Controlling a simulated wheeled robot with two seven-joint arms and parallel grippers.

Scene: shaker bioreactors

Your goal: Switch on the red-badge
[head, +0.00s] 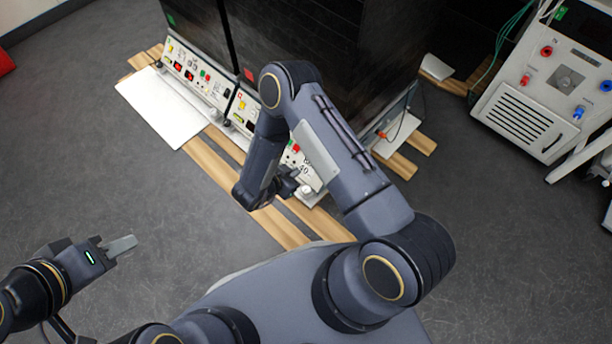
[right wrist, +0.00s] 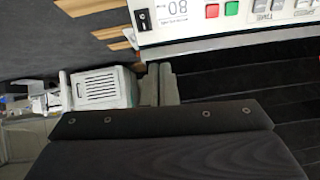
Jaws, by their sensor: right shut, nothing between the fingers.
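The red-badge shaker bioreactor is the right one of two tall black cabinets in the head view, with a red badge (head: 249,74) on its front. Its white control panel (head: 244,106) runs along the bottom, partly hidden by my right arm. In the right wrist view the panel shows a black rocker switch (right wrist: 143,20), a display, a red button (right wrist: 211,11) and a green button (right wrist: 231,8). My right gripper (right wrist: 158,68) is shut and empty, its tips just below the switch in that picture. My left gripper (head: 122,244) is far from the cabinets; its finger gap is unclear.
The green-badge bioreactor (head: 205,88) stands at left. A white board (head: 172,112) lies on wooden slats (head: 213,160) before it. A white machine with coloured sockets (head: 520,115) stands at right. Grey floor is open at left.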

